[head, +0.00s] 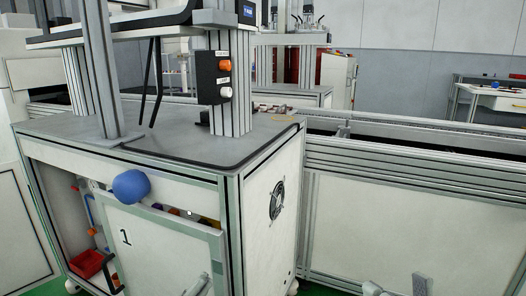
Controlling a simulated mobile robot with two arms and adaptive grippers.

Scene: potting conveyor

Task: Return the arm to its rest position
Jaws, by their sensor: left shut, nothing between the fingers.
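My left gripper (198,285) shows only in part at the bottom edge, as a slanted grey tip in front of the cabinet door. It is shut and holds nothing that I can see. The rest of it is cut off by the frame, and its distance from the door is hard to tell.
A workstation cabinet (258,205) stands ahead, its door (150,250) marked 1. A blue ball-shaped thing (131,186) is in front of it. A red bin (86,263) shows inside. A conveyor (400,160) runs right. Grey metal parts (421,285) show at bottom right.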

